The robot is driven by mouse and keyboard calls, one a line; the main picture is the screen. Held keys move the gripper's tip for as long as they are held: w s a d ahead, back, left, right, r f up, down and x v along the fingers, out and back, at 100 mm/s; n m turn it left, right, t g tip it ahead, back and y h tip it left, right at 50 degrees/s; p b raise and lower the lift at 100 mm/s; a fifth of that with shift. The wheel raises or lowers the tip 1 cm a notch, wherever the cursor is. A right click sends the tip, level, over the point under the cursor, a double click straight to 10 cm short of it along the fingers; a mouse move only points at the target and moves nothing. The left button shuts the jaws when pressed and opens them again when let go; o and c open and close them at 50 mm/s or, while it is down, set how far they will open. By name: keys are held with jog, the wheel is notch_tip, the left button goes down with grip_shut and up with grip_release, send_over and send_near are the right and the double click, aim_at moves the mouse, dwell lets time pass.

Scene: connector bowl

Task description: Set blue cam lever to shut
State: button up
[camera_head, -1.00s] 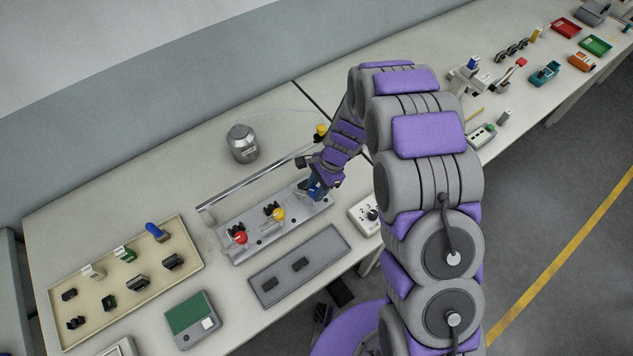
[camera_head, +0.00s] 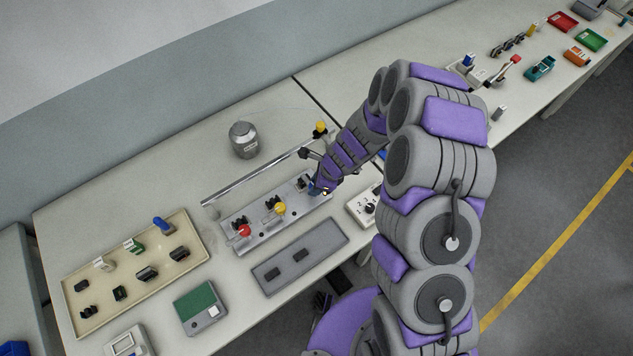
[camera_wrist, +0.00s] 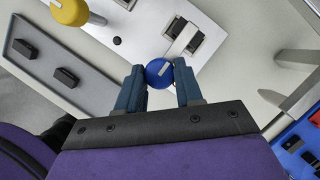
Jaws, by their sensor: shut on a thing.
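The blue cam lever's round knob (camera_wrist: 160,73) sits between my two finger pads in the wrist view. My gripper (camera_wrist: 161,82) is shut on this knob. In the wrist view a pale lever arm runs from the knob up to a dark clamp block (camera_wrist: 183,38) on the light plate. In the head view my gripper (camera_head: 318,188) is at the right end of the plate (camera_head: 262,236) and mostly hides the blue lever. The yellow lever (camera_head: 280,208) and the red lever (camera_head: 244,231) stand to its left on the same plate.
A grey tray (camera_head: 331,234) with two dark parts lies in front of the plate. A metal rail (camera_head: 256,178) runs behind it. A numbered selector box (camera_head: 357,211) stands at the right. A beige tray (camera_head: 196,251) with several connectors lies at the left.

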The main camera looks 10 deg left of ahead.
jog(key=shift+w, duration=0.1)
dwell(0.4)
jog(key=o, duration=1)
jog(key=shift+a, duration=0.2)
jog(key=shift+d+r, duration=0.3)
jog(key=shift+r, duration=0.2)
jog(key=p+v, duration=0.1)
jog(key=v, duration=1.5)
jog(key=shift+a+r, duration=0.15)
jog(key=shift+a, duration=0.05)
